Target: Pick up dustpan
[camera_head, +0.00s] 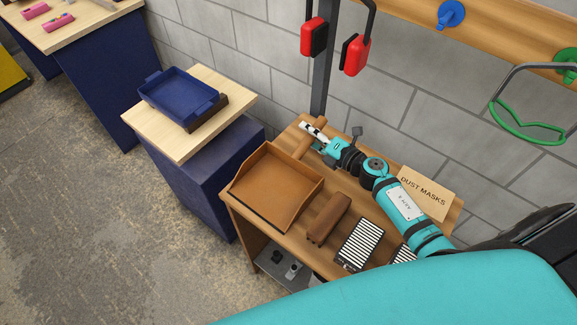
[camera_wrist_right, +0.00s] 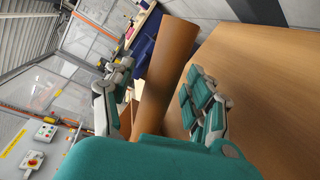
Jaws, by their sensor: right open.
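The brown dustpan (camera_head: 272,187) lies on the wooden workbench with its open edge to the lower left. Its handle (camera_head: 319,122) extends from its back toward the wall. My right gripper (camera_head: 317,136) is at this handle, its pale fingertips overlapping it in the head view. In the right wrist view the brown cylindrical handle (camera_wrist_right: 168,70) runs between the two spread fingers of the open right gripper (camera_wrist_right: 160,88). A gap shows between the handle and the right-hand finger; contact on the other side is hard to tell. My left gripper is not in view.
A brown block-like object (camera_head: 328,218) and striped boxes (camera_head: 358,246) lie right of the dustpan. A "DUST MASKS" sign (camera_head: 424,190) stands behind my arm. A dark post (camera_head: 322,65) rises close by.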

